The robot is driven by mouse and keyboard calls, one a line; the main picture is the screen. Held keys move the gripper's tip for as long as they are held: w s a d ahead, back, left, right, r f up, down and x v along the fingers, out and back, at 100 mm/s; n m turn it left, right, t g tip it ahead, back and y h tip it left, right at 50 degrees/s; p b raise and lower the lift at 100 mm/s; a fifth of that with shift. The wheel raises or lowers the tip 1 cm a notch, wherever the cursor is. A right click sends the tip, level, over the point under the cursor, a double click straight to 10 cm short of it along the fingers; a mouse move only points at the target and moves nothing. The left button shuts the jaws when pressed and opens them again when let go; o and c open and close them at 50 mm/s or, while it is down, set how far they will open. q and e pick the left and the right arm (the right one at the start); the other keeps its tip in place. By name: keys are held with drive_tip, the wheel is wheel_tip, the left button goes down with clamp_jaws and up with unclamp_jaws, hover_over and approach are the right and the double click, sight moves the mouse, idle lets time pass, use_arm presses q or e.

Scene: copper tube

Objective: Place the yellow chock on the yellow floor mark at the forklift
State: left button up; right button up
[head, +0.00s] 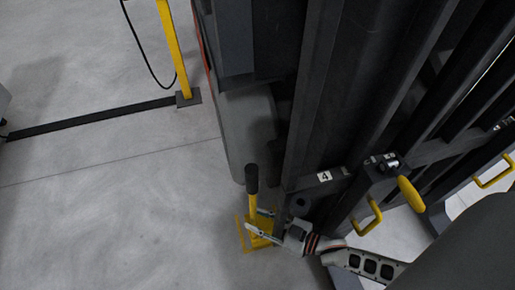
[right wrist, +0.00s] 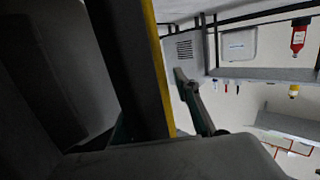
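The yellow chock (head: 257,240) stands on the floor at the forklift's front corner in the head view, with an upright yellow post and a black grip (head: 252,180) on top. Yellow floor mark lines (head: 240,232) show around its base, so it appears to stand on or within the mark. My right gripper (head: 253,219) is low beside the post, its two fingers spread apart. Whether they touch the post cannot be told. In the right wrist view, one finger (right wrist: 191,98) shows clear of a dark, yellow-edged upright. My left gripper is not in view.
The dark forklift mast (head: 325,100) rises just right of the chock, with a "4" label (head: 325,176) and yellow handles (head: 368,217) nearby. A yellow post (head: 174,50) stands at the upper left. The grey floor (head: 110,215) left of the chock is clear.

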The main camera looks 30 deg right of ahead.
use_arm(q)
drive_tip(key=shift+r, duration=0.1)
use_arm(e)
drive_tip(key=shift+r, duration=0.1)
